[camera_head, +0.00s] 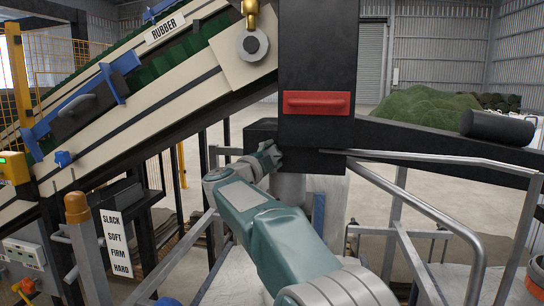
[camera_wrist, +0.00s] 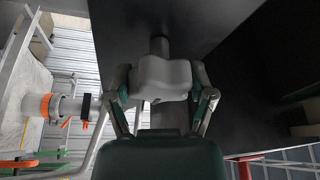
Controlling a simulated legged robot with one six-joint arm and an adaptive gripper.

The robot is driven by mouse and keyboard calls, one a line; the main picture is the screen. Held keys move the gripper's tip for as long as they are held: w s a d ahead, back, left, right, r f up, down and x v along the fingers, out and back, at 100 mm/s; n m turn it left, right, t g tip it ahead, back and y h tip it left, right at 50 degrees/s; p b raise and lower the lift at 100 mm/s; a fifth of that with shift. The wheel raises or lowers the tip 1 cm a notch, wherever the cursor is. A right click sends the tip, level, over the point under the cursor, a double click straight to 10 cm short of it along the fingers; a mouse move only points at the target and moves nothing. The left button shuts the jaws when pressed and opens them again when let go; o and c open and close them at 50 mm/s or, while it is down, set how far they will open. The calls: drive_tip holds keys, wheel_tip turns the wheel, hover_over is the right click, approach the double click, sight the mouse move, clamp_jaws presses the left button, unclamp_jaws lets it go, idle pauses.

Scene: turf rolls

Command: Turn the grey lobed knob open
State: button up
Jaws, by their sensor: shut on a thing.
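The grey lobed knob (camera_wrist: 162,78) shows in the wrist view, on a short dark stem that meets a dark panel. My gripper (camera_wrist: 162,92) has one finger on each side of the knob and is shut on it. In the head view my gripper (camera_head: 270,157) reaches the underside of the black housing (camera_head: 318,60), by a dark block. The knob cannot be made out there, as my gripper and arm cover that spot. I cannot tell from the wrist view how far the knob is turned.
A red handle (camera_head: 316,103) sits on the housing above my gripper. Grey metal rails (camera_head: 440,160) stand right of my arm. A sloping conveyor (camera_head: 150,95) runs on the left, with a SLACK-to-HARD label (camera_head: 117,243) below it. A pipe with an orange ring (camera_wrist: 48,106) is left in the wrist view.

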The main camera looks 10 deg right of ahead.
drive_tip(key=shift+w+f+m, duration=0.1)
drive_tip(key=shift+f+m, duration=0.2)
drive_tip(key=shift+m, duration=0.1)
drive_tip(key=o, duration=1.1)
drive_tip(key=shift+a+r, duration=0.1)
drive_tip(key=shift+r, duration=0.1)
drive_tip(key=shift+s+a, duration=0.35)
drive_tip(key=shift+s, duration=0.05)
drive_tip(key=v, duration=1.1)
